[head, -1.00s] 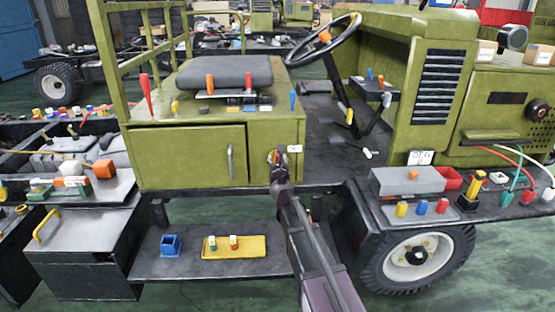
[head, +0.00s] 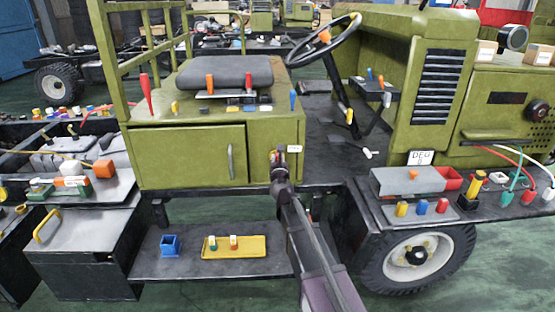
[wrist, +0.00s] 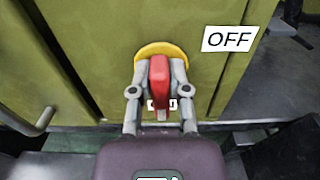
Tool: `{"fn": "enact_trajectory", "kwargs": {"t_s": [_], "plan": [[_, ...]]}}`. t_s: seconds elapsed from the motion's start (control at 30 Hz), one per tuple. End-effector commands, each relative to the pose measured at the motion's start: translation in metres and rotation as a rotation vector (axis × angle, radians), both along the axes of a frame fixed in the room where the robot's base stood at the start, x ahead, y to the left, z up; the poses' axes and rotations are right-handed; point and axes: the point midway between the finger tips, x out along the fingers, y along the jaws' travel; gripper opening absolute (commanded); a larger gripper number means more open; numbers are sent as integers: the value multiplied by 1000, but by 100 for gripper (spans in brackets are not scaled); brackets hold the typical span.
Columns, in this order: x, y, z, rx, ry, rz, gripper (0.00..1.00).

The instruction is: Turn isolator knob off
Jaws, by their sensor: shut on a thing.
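The isolator knob has a red handle (wrist: 160,75) on a round yellow base (wrist: 150,50), on the green panel in the wrist view. The handle stands upright in that picture. My gripper (wrist: 160,85) has one finger on each side of the handle and is shut on it. An OFF label (wrist: 230,39) is right of the knob; a second white label below is partly hidden. In the head view my gripper (head: 276,157) is at the right end of the green cabinet front, beside the small white label (head: 294,149).
A door handle (wrist: 40,123) is left of the knob in the wrist view. In the head view a dark shelf (head: 150,262) with a yellow tray (head: 250,252) is below, and a wheel (head: 418,262) is to the right.

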Motion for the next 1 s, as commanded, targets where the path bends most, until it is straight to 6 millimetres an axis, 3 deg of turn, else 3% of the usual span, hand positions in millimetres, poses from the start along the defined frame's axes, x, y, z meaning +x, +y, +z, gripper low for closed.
{"fn": "enact_trajectory", "kwargs": {"t_s": [0.37, 1.0], "plan": [[1, 3, 0, -162, -7, 0, 0], [1, 11, -4, -740, -28, 2, 0]]}}
